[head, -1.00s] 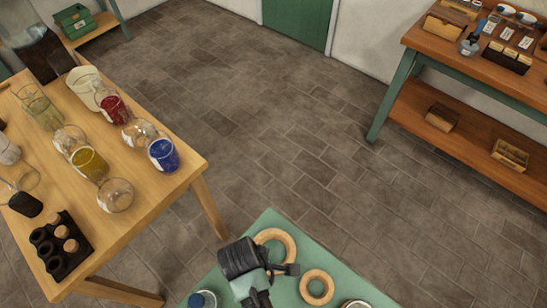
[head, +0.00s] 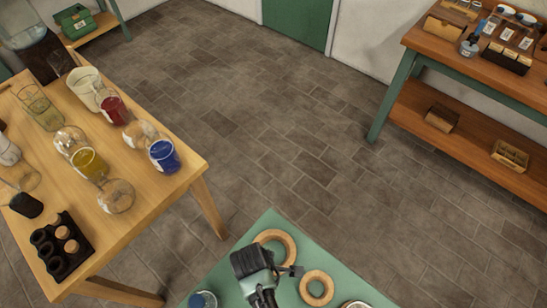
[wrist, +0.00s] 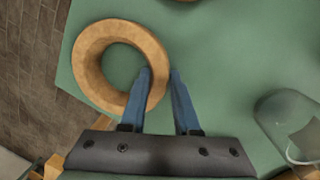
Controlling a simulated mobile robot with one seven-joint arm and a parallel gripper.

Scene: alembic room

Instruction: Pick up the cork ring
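A thick tan cork ring (head: 287,238) lies flat near the far corner of the green table (head: 235,262). In the wrist view this ring (wrist: 92,52) fills the upper left. My gripper (wrist: 160,72) has its two blue fingers apart at the ring's near right side. The left fingertip overlaps the ring's inner edge, and the right one is just outside the rim. Cork shows between them; I cannot tell whether they touch it. A second, smaller cork ring (head: 305,289) lies to the right in the head view. My arm hides part of the table and its fingers there.
A blue-capped bottle (head: 203,300) stands on the green table at left; a clear glass vessel (wrist: 290,125) is right of my gripper in the wrist view. A wooden table (head: 140,195) with flasks stands left. A shelved bench (head: 480,130) stands right, with open floor between.

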